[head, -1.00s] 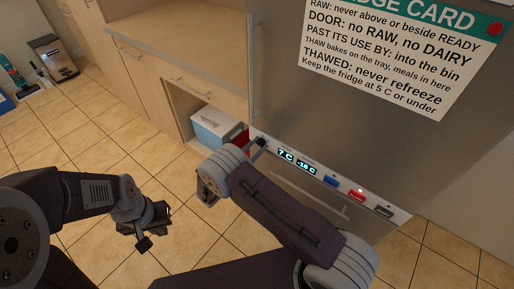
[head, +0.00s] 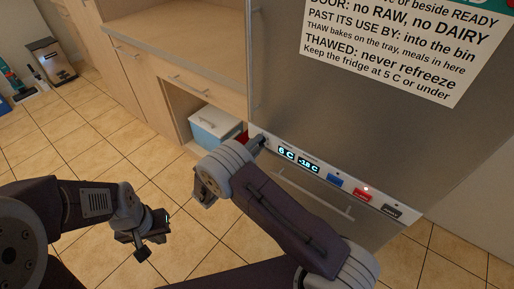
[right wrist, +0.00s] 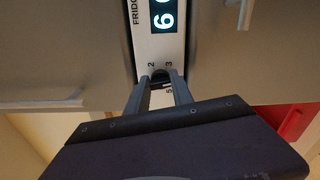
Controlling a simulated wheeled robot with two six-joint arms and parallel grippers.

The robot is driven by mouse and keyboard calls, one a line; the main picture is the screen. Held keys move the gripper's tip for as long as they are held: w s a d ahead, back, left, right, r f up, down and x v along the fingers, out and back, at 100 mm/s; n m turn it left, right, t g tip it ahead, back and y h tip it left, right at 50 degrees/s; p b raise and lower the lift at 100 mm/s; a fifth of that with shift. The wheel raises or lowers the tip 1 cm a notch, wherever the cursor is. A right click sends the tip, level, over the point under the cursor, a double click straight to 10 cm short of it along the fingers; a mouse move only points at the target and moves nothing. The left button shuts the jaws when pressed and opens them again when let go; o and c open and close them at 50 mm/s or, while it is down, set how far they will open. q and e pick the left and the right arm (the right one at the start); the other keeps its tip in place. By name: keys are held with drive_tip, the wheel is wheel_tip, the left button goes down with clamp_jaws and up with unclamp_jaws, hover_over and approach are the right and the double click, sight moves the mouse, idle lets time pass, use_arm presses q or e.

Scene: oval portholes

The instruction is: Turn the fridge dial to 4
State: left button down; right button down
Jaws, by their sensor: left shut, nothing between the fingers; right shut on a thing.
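The fridge dial (right wrist: 160,74) is a small dark knob on the white control strip (right wrist: 157,48), with printed numbers 2, 3 and 5 around it in the right wrist view. Its pointer is too small to read. My right gripper (right wrist: 159,82) is shut on the dial, one finger on each side. In the head view the right gripper (head: 260,142) is at the strip's left end and hides most of the dial. The fridge display (head: 286,152) reads 6 C. My left gripper (head: 152,238) is shut and empty above the floor, away from the fridge.
The freezer display (head: 308,163) reads -18 C. Blue (head: 335,180), red (head: 362,194) and dark (head: 392,210) buttons sit further right on the strip. A blue-and-white cooler box (head: 213,125) stands in the cabinet opening. The tiled floor at left is mostly clear.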

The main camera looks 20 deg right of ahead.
use_arm(q)
drive_tip(key=shift+f+b, duration=0.5)
drive_tip(key=shift+f, duration=0.2)
use_arm(e)
drive_tip(key=shift+f+m, duration=0.15)
drive_tip(key=shift+m, duration=0.65)
use_arm(q)
drive_tip(key=shift+f, duration=0.1)
use_arm(e)
drive_tip(key=c, duration=1.1)
unclamp_jaws()
